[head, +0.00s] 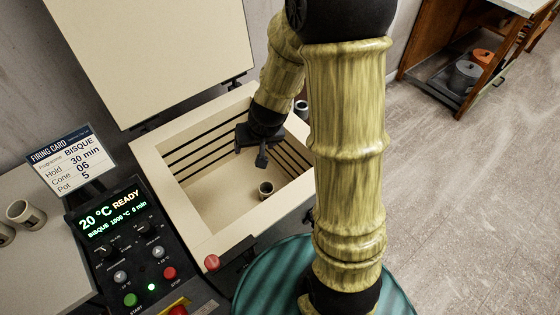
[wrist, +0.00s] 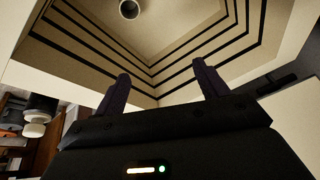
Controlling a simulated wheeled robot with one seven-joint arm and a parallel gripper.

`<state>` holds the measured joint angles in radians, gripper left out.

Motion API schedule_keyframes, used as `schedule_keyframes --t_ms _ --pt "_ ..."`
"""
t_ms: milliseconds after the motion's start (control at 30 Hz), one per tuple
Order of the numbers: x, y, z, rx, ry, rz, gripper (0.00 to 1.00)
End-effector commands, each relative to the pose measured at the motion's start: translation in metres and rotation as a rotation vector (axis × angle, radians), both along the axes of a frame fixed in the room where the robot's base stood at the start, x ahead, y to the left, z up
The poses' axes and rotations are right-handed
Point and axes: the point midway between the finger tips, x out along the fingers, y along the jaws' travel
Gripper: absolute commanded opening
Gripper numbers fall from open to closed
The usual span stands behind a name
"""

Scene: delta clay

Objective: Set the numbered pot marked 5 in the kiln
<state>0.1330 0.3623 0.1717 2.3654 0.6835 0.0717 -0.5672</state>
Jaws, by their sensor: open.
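A small pot (head: 266,189) with a dark inside stands upright on the floor of the open kiln (head: 168,187). No number can be read on it. It also shows at the top edge of the wrist view (wrist: 129,9). My gripper (head: 261,160) is inside the kiln opening, above and slightly behind the pot in the head view. In the wrist view its two fingers (wrist: 163,84) are spread apart with nothing between them. The pot is clear of the fingers.
The kiln lid (head: 150,55) stands open at the back. A firing card (head: 70,160) reads Pot 5. The control panel (head: 125,240) reads 20 °C READY. Pots (head: 25,214) sit on the left table. Another pot (head: 301,107) is beyond the kiln. A wooden shelf (head: 430,75) is at right.

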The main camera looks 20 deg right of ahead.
Motion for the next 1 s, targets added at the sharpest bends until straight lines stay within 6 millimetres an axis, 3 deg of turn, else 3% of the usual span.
schedule_keyframes --t_ms 200,400,533,1000 --pt "-0.065 -0.007 0.040 -0.055 0.060 0.068 0.73" --pt "-0.111 -0.024 0.057 -0.125 0.115 0.075 0.73" --pt "-0.118 -0.028 0.059 -0.140 0.126 0.073 0.73" --pt "-0.117 -0.027 0.058 -0.139 0.125 0.073 0.73"
